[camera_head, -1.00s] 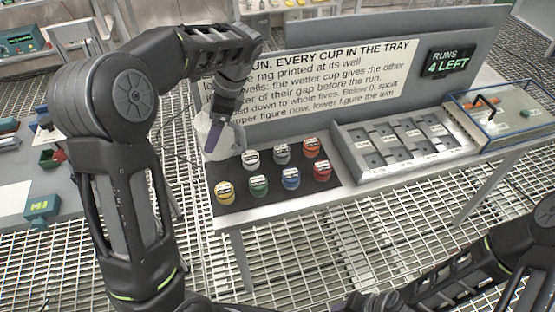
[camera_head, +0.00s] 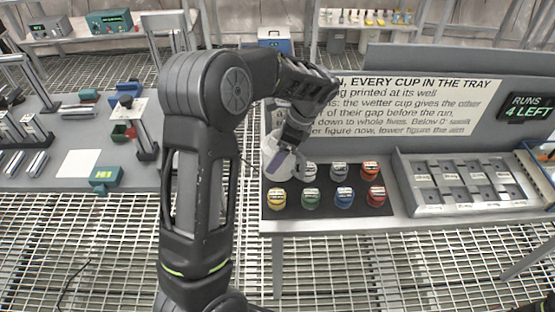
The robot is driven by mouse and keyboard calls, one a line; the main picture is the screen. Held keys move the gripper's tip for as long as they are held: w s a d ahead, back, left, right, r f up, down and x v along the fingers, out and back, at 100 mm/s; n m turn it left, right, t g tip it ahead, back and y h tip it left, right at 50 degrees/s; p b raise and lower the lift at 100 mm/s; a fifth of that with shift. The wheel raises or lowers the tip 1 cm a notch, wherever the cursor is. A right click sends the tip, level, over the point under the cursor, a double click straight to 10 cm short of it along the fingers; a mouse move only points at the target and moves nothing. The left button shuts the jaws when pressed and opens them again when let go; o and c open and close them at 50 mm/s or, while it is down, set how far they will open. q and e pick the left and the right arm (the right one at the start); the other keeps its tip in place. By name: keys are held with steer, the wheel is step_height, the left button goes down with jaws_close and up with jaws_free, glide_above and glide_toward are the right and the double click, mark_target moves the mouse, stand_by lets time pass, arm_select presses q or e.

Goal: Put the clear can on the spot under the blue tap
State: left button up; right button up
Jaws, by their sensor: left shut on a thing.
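My left gripper (camera_head: 283,158) is shut on a pale, see-through can (camera_head: 270,150). It holds the can at the left end of the black mat (camera_head: 325,204), beside the coloured cups. The gripper covers part of the can, and I cannot tell whether the can touches the bench. A blue piece (camera_head: 125,97) stands on the left bench by a black upright stand (camera_head: 147,130); I cannot tell whether it is the blue tap. My right gripper is out of view.
Several coloured cups, among them a yellow cup (camera_head: 277,197), stand on the mat. A metal tray (camera_head: 402,190) is to the right. On the left bench are a white sheet (camera_head: 78,163) and a green device (camera_head: 106,177). Open grating floor (camera_head: 90,225) lies in front.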

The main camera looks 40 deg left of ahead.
arm_select(q)
steer(key=shift+f, duration=1.8)
steer(key=shift+f, duration=0.1)
steer(key=o, duration=1.5)
steer(key=shift+c, duration=0.2)
steer(key=v, duration=1.2)
steer(key=shift+a, duration=0.1)
